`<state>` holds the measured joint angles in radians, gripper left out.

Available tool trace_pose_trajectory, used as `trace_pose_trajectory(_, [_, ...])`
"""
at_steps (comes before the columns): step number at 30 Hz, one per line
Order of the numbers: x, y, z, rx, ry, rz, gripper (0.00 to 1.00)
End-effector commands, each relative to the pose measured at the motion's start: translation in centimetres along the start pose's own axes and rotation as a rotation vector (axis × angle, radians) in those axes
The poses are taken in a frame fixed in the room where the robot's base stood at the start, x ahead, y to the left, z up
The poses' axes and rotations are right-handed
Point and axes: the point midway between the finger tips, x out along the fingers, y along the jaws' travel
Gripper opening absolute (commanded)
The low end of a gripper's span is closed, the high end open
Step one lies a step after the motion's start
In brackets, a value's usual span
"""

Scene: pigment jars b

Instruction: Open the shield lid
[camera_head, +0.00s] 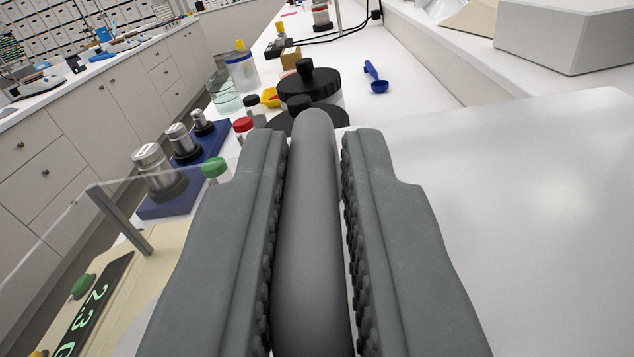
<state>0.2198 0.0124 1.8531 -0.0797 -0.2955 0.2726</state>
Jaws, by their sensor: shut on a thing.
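My gripper (318,140) is in the centre foreground, its two grey ridged fingers shut on a dark grey rounded bar (312,210). The bar looks like a handle, but what it joins to is hidden below the frame. At the lower left is a clear see-through panel (55,225) with a dark grey edge strip (120,220), apparently part of the shield. Beneath it is a cream-coloured scale (115,310) with a dark display (92,308) showing green figures. Whether the shield lid is open or closed cannot be told.
Metal weights (158,172) stand on a blue base (180,195) at left. Beyond my fingertips are black-lidded jars (306,84), a glass beaker (224,92) and small red- and green-capped jars. A blue scoop (375,78) lies behind. The white surface (520,190) at right is clear.

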Motion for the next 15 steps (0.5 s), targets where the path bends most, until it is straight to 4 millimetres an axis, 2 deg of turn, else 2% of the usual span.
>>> trace_pose_trajectory(8, [-0.01,0.00,-0.02,0.001,0.000,0.000,0.00])
trace_pose_trajectory(9, [0.00,0.00,-0.02,0.001,0.000,0.000,0.18])
trace_pose_trajectory(11, [0.00,0.00,-0.02,0.001,0.000,0.000,0.30])
trace_pose_trajectory(12, [0.00,-0.01,-0.01,0.001,0.000,0.000,0.34])
trace_pose_trajectory(15, [0.00,-0.01,-0.01,0.000,0.000,0.000,0.34])
